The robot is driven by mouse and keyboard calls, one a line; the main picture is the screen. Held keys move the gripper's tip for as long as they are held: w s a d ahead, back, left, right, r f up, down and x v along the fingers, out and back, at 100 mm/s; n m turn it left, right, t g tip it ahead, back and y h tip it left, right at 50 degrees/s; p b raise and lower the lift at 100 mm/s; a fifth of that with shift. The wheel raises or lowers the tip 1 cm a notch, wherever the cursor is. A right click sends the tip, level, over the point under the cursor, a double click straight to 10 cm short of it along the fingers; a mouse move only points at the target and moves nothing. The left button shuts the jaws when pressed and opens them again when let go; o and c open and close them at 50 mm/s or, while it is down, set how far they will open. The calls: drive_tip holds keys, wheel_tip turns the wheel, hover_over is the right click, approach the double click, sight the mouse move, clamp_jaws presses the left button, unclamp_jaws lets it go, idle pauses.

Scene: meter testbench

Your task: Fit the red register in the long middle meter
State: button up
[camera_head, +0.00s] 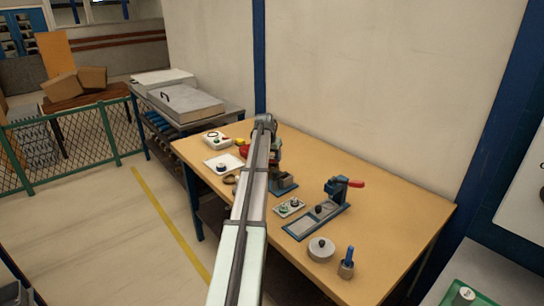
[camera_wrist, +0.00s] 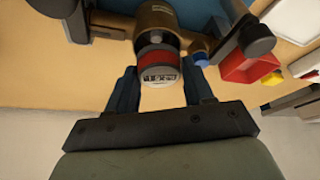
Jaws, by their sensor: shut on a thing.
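In the wrist view, the red register (camera_wrist: 156,57) has a red band and a pale printed face. It sits between the two fingers of my gripper (camera_wrist: 160,75), which is shut on it. Directly beyond it is a brass-brown meter body (camera_wrist: 155,22) with a pale label, between dark fixture parts. The register lines up with the meter and looks close to or touching it; I cannot tell whether it is seated. A blue cap (camera_wrist: 201,58) is on a side branch of the meter. In the head view my arm hides the gripper, the register and most of this meter.
A red tray (camera_wrist: 248,66) and a yellow item (camera_wrist: 271,78) lie beside the meter. On the bench (camera_head: 395,215), a blue fixture with a red lever (camera_head: 355,183), a round grey piece (camera_head: 320,249) and a blue-handled tool (camera_head: 348,262) stand to the right. The right rear bench is clear.

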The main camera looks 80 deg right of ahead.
drive_tip(key=shift+a+f, duration=0.15)
drive_tip(key=shift+f, duration=1.05)
idle(1.6)
drive_tip(key=o, duration=0.8)
drive_tip(key=shift+f, duration=0.1)
drive_tip(key=shift+r, duration=0.2)
drive_tip(key=shift+r, duration=3.5)
